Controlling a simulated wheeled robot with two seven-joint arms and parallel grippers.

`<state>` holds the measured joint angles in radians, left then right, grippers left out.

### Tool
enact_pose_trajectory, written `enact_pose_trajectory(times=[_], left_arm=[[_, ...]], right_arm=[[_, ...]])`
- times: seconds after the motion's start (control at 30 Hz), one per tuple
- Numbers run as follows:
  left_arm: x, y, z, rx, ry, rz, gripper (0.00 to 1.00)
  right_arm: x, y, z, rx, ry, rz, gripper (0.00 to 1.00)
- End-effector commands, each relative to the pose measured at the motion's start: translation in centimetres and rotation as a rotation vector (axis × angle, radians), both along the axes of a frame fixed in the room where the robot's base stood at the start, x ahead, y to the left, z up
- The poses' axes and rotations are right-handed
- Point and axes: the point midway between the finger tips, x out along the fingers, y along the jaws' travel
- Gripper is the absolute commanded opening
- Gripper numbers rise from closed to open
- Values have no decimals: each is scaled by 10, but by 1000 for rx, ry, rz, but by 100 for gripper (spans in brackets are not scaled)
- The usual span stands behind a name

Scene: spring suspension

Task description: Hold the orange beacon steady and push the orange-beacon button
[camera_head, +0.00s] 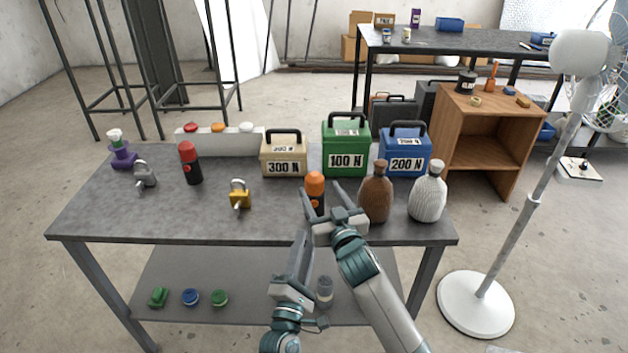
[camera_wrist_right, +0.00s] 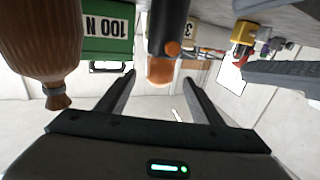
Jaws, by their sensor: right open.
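The orange beacon (camera_head: 315,182) has an orange dome on a black body and stands upright near the table's front edge. In the right wrist view, which is upside down, its black body (camera_wrist_right: 168,25) carries a round orange button (camera_wrist_right: 173,47) on the side facing the camera. My right gripper (camera_head: 323,192) is open at the beacon; in the wrist view its fingertips (camera_wrist_right: 160,77) are apart with the dome seen between them. Whether they touch it is unclear. My left gripper (camera_head: 303,240) is lower, in front of the table edge; its jaw opening is unclear.
A brown bottle (camera_head: 375,192) and a white ribbed bottle (camera_head: 427,192) stand right of the beacon. Behind are 300 N (camera_head: 283,155), 100 N (camera_head: 345,142) and 200 N (camera_head: 404,150) weights. A brass padlock (camera_head: 239,197) and a red-topped beacon (camera_head: 190,165) stand left.

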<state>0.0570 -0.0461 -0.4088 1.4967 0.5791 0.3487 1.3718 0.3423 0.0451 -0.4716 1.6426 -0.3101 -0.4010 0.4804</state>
Motion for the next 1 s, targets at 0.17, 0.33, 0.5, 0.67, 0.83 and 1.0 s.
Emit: enact_pose_trajectory(times=[0.17, 0.33, 0.5, 0.67, 0.83, 1.0], left_arm=[[0, 0, 0, 0, 0, 0, 31], [0, 0, 0, 0, 0, 0, 31], [0, 0, 0, 0, 0, 0, 31], [0, 0, 0, 0, 0, 0, 31], [0, 0, 0, 0, 0, 0, 31], [0, 0, 0, 0, 0, 0, 31]], right_arm=[[28, 9, 1, 0, 0, 0, 60], [47, 15, 0, -2, -1, 0, 60], [57, 19, 0, 0, 0, 0, 60], [60, 20, 0, 0, 0, 0, 60], [60, 20, 0, 0, 0, 0, 60], [60, 19, 0, 0, 0, 0, 29]])
